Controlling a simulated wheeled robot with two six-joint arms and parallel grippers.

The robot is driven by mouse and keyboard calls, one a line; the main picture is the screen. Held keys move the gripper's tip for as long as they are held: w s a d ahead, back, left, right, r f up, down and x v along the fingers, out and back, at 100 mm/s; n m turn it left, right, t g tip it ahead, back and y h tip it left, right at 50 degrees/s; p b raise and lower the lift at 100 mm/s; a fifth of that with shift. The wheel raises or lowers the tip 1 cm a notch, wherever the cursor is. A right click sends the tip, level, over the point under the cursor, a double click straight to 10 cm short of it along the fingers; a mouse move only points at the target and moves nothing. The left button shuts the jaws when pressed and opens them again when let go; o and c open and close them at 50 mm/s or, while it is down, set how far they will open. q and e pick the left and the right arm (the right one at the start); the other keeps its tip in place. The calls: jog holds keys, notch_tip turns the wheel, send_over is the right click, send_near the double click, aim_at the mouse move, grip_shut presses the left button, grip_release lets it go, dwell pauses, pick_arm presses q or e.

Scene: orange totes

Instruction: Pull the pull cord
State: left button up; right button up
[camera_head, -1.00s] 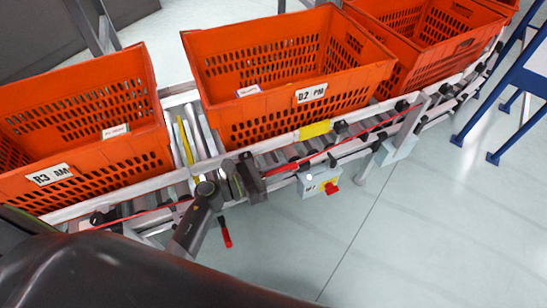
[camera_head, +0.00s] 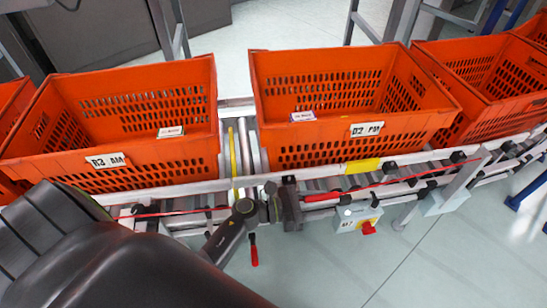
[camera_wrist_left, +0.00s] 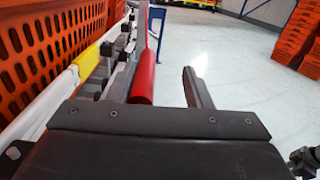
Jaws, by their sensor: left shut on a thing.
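The pull cord (camera_head: 395,183) is a thin red line along the front of the conveyor, with a thicker red length (camera_head: 322,196) beside my left gripper. My left gripper (camera_head: 306,200) reaches in from the lower left at the conveyor's front rail, below the D2 PM tote. It is shut on the red length. In the left wrist view, the red length (camera_wrist_left: 145,80) lies along the inside of the left finger, and the right finger (camera_wrist_left: 198,88) stands to its right. Their contact is hard to see. My right gripper is not in view.
A grey control box (camera_head: 355,217) with a red knob hangs from the front rail. A small red-tipped piece (camera_head: 254,250) shows below my arm. Floor to the lower right is clear.

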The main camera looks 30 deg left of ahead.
pick_arm(q)
jog(key=b+v, duration=0.2)
jog(key=v, duration=1.5)
jog(key=shift+b, duration=0.35)
pick_arm(e)
jog(key=shift+w+a+r, duration=0.25)
jog(key=shift+w+r, duration=0.3)
jog(key=shift+w, duration=0.2)
jog(key=shift+w+a+r, duration=0.3)
jog(key=shift+w+r, duration=0.25)
jog(key=shift+w, duration=0.2)
jog(key=shift+w+a+r, duration=0.25)
jog(key=shift+w+r, duration=0.3)
jog(key=shift+w, duration=0.2)
